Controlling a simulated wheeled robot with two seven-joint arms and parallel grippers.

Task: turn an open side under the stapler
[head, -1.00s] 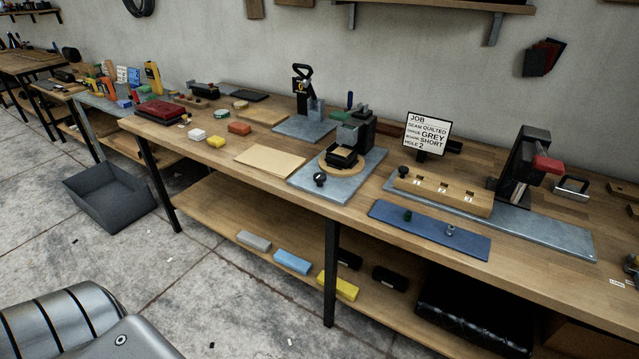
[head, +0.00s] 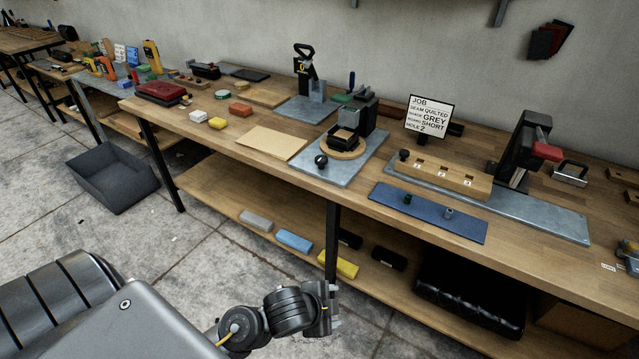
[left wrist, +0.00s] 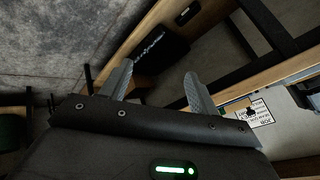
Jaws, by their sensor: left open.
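A small dark square piece (head: 343,140) sits on a round wooden turntable (head: 353,153) on a grey metal plate (head: 312,170). The stapler (head: 363,112) appears to be the dark upright unit with a grey-green head just behind the turntable. A black round knob (head: 321,161) stands on the plate's front part. Which sides of the square piece are open is too small to tell. My left gripper (head: 334,305) is low in front of the bench, well below and apart from the turntable. In the left wrist view my left gripper (left wrist: 158,88) is open and empty. My right gripper is out of view.
The bench's front edge (head: 270,163) and its lower shelf (head: 225,200) lie beyond my left gripper. Yellow, blue and grey blocks lie on that shelf near a table leg (head: 332,240). A job sign (head: 428,116) stands right of the stapler. A blue mat (head: 430,212) lies at the front.

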